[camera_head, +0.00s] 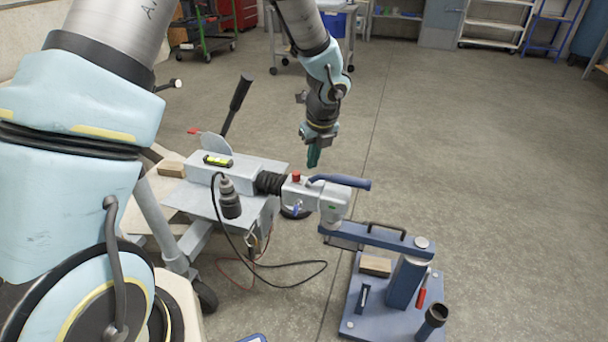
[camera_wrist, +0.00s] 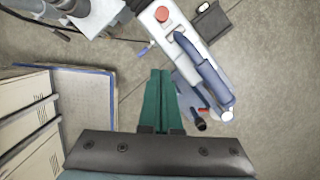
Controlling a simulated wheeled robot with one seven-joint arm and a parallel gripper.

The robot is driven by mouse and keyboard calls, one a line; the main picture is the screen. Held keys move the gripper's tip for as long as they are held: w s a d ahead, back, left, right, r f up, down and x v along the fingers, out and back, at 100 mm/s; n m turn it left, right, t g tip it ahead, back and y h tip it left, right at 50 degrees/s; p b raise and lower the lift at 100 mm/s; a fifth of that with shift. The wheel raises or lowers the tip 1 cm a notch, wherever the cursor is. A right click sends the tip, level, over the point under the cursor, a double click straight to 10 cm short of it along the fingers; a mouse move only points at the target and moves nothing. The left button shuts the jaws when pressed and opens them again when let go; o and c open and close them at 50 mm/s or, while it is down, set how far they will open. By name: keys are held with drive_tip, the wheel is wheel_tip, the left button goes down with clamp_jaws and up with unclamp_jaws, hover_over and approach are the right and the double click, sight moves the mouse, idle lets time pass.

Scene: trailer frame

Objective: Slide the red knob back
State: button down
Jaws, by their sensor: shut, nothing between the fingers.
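A red knob (camera_head: 296,176) stands on top of the grey coupling head (camera_head: 330,200), beside its blue lever (camera_head: 340,181). In the wrist view the red knob (camera_wrist: 162,14) shows as a round cap near the top edge, with the blue lever (camera_wrist: 198,62) to its lower right. My gripper (camera_head: 313,160) points down above and slightly right of the knob in the head view, apart from it. Its green fingers (camera_wrist: 160,72) are together and empty, and they point up toward the knob in the wrist view.
A black ribbed bellows (camera_head: 270,182) joins the coupling to the grey frame, which carries a yellow level (camera_head: 217,160). A blue stand (camera_head: 385,300) with a post is at the lower right. A dark cable (camera_head: 290,264) lies on the floor. Open floor is at the right.

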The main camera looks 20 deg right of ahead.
sight(297, 178)
drive_tip(key=b+x, duration=0.1)
drive_tip(key=x, duration=0.8)
drive_tip(key=shift+a+f, duration=0.15)
drive_tip(key=shift+f, duration=0.2)
drive_tip(key=w, duration=0.3)
drive_tip(key=shift+w+f, duration=0.1)
drive_tip(key=shift+w, duration=0.05)
drive_tip(key=shift+w+a, duration=0.1)
drive_tip(key=shift+w, duration=0.4)
drive_tip(key=shift+w+a+p, duration=0.9)
drive_tip(key=shift+a+p, duration=0.05)
drive_tip(key=shift+p, duration=0.15)
drive_tip(key=shift+s, duration=0.1)
